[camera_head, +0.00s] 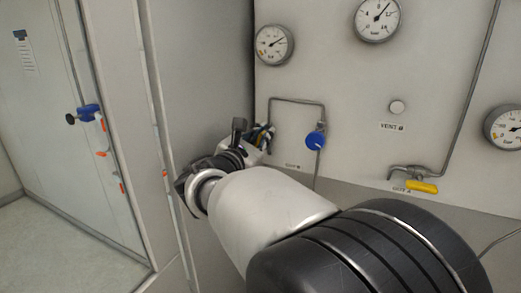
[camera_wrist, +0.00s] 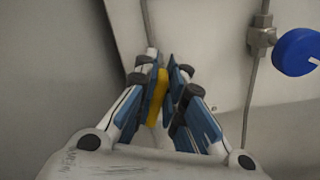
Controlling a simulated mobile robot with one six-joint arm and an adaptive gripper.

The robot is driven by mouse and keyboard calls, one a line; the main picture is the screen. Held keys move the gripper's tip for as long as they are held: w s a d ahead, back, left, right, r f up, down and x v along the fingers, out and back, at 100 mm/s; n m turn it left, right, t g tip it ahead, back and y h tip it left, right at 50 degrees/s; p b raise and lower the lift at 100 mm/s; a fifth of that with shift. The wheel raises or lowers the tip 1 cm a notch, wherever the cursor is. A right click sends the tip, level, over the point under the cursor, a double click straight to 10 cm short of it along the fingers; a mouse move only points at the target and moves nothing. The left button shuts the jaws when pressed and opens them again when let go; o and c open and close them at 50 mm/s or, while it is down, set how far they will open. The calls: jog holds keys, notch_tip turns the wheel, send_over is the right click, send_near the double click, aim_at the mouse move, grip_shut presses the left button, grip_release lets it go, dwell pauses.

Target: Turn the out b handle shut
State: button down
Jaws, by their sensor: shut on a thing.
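The out b handle is a yellow lever (camera_wrist: 157,98) on the reactor panel. In the wrist view it stands nearly upright between the two blue-padded fingers of my gripper (camera_wrist: 163,82), which are closed on it from both sides. A grey pipe runs up from behind the fingertips. In the head view my gripper (camera_head: 262,137) is at the panel's left edge, and my wrist and arm hide most of the handle and its valve. A small label (camera_head: 292,166) sits right of the gripper, too blurred to read surely.
A blue knob (camera_head: 316,140) on a pipe is close to the right of my gripper. A grey side wall (camera_head: 205,80) stands close on the left.

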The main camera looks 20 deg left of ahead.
jog(key=m+b, duration=0.1)
jog(key=b, duration=0.1)
jog(key=m+b, duration=0.2)
jog(key=f+m+b, duration=0.1)
jog(key=b, duration=0.1)
jog(key=shift+d+m, duration=0.35)
jog(key=shift+m, duration=0.05)
jog(key=m+b, duration=0.1)
jog(key=m, duration=0.1)
jog(key=m+b, duration=0.2)
jog(key=m, duration=0.1)
jog(key=m+b, duration=0.1)
jog(key=m, duration=0.2)
jog(key=shift+d+f, duration=0.25)
jog(key=shift+f, duration=0.05)
jog(key=shift+m, duration=0.5)
jog(key=c, duration=1.7)
grip_release()
jog(key=shift+f, duration=0.1)
jog(key=shift+o, duration=0.2)
